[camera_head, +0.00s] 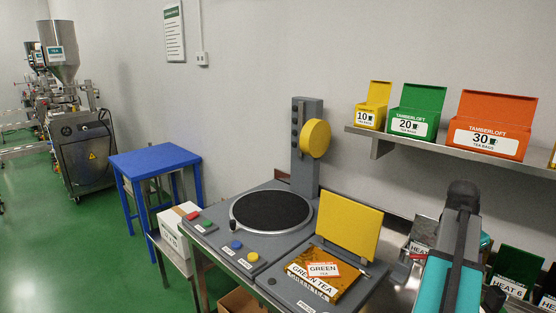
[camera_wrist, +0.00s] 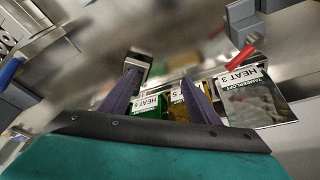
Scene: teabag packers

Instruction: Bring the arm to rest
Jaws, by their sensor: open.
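My gripper (camera_wrist: 162,76) shows in the wrist view with its two dark fingers apart and nothing between the tips. Behind and below the fingers are a green packet (camera_wrist: 148,104) and a yellow packet (camera_wrist: 178,112), partly hidden by them. I cannot tell how far they are from the fingers. In the head view my teal and grey arm stands at the lower right, in front of the steel bench; the fingers cannot be made out there.
A silver HEAT 3 pouch (camera_wrist: 256,102) stands right of the fingers. In the head view a grey machine has a black turntable (camera_head: 271,210) and a raised yellow lid (camera_head: 349,226), with a green tea pouch (camera_head: 318,276) before it.

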